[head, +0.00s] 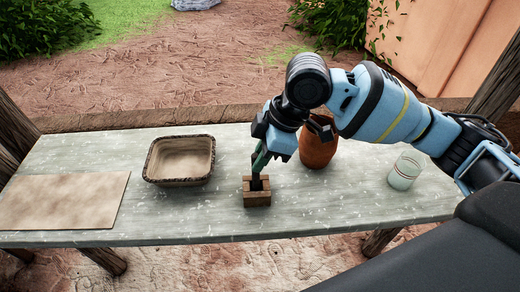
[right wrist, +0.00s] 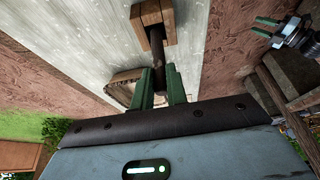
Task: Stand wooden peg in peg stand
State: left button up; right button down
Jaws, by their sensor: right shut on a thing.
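The peg stand, a small brown wooden block (head: 257,200), sits near the front middle of the table; it also shows in the right wrist view (right wrist: 168,14). My right gripper (head: 258,166) is above it, its green fingers (right wrist: 160,88) shut on the dark wooden peg (right wrist: 157,62). The peg points down at the stand, its lower end at or in the opening; how deep I cannot tell. In the head view the peg (head: 256,182) is mostly hidden by the fingers. My left gripper (right wrist: 265,28) shows in the right wrist view, fingers apart and empty.
A square woven basket (head: 180,181) is left of the stand on the table (head: 330,212). A flat tan mat (head: 62,200) lies at far left. A reddish clay jar (head: 318,150) stands behind my right gripper, and a glass (head: 404,173) at right.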

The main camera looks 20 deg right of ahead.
notch_tip(320, 180, down, 3)
jog(key=shift+r, duration=0.2)
jog(key=c, duration=1.3)
grip_release()
jog(key=v, duration=0.8)
jog(key=shift+a+p, duration=0.1)
jog(key=shift+p, duration=0.25)
